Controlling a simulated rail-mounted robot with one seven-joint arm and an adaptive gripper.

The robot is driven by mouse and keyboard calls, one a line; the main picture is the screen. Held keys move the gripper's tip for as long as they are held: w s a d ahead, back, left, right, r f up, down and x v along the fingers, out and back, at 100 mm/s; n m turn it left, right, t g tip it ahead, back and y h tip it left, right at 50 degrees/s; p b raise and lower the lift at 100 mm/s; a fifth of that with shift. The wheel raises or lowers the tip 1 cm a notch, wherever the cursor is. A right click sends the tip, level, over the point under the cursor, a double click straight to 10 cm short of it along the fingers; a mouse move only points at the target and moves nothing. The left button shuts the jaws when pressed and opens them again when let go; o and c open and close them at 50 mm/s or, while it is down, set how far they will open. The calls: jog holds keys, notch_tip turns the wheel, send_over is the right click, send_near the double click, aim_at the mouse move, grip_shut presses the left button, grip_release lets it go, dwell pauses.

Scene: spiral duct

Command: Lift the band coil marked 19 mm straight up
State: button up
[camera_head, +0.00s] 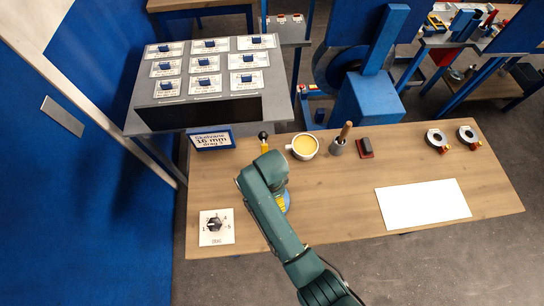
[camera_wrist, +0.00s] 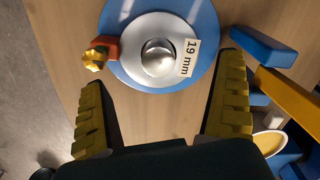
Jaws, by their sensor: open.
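The band coil marked 19 mm (camera_wrist: 185,32) is a pale grey disc with a white label, seen from above in the wrist view. A shiny metal dome (camera_wrist: 158,57) stands at its centre, and an orange-red piece with a yellow knob (camera_wrist: 93,60) is at its left edge. A blue round plate (camera_wrist: 206,20) lies under it. My gripper (camera_wrist: 162,85) is open, its two yellow fingers apart on the lower left and lower right of the coil, with nothing between them. In the head view my arm hides the coil; only a blue edge (camera_head: 287,200) shows.
A sign reading 16 mm (camera_head: 212,140), a dial card (camera_head: 216,227) and a white sheet (camera_head: 423,204) also show.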

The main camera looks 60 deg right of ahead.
notch_tip(320, 180, down, 5)
jog(key=shift+r+b, duration=0.15)
jog(key=shift+b, duration=0.15)
jog(key=c, duration=1)
jog(key=shift+r+p, duration=3.05)
jog(key=shift+w, duration=0.1)
